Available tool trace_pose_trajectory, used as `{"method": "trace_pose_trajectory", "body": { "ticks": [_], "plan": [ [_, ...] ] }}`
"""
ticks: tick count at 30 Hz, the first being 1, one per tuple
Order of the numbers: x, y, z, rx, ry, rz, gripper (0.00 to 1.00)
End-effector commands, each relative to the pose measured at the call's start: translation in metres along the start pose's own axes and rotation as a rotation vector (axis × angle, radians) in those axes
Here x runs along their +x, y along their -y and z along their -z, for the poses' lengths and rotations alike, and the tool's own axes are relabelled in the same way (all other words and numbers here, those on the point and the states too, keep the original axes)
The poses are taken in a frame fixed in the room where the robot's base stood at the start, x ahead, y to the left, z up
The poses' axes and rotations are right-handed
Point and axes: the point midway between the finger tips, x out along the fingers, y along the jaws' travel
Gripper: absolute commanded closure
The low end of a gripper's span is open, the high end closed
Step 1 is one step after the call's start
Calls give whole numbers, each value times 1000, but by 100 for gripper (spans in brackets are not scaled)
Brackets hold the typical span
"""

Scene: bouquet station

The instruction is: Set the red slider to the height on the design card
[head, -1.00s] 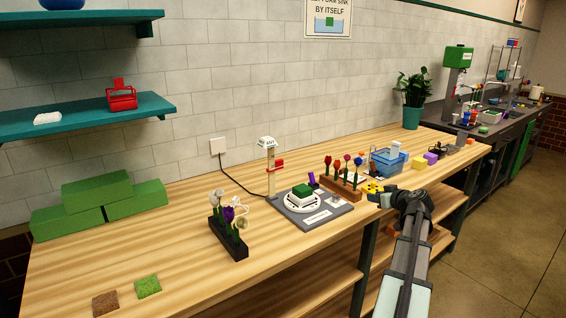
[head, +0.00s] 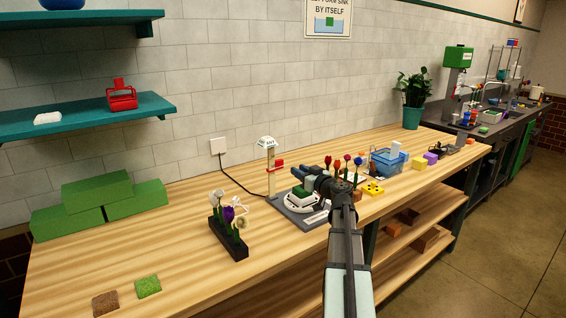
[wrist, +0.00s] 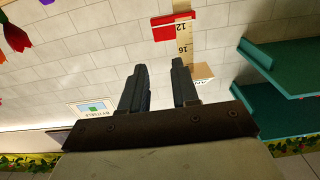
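The red slider (head: 277,164) sits on the upright ruler post (head: 270,184) of the grey station (head: 325,217), in its upper half below the white cap (head: 266,142). In the wrist view, which is upside down, the slider (wrist: 172,28) is level with the number 12 on the ruler (wrist: 186,42); 16 is nearer the cap (wrist: 203,74). My gripper (head: 297,171) is just right of the post, fingers pointing at it. In the wrist view my gripper (wrist: 159,66) has its fingers apart with nothing between, short of the slider. I cannot make out the design card.
A blue basket (head: 388,164) stands further right. A black cable runs from the wall socket. The front left table is mostly clear.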

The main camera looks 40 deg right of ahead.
Motion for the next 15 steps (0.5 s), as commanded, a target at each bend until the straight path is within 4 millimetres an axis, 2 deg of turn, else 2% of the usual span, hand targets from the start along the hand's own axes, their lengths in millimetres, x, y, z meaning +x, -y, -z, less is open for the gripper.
{"method": "trace_pose_trajectory", "body": {
  "ticks": [3,15],
  "plan": [
    [25,-2,0,0,1,2,70],
    [89,-1,0,0,1,1,70]
  ]
}}
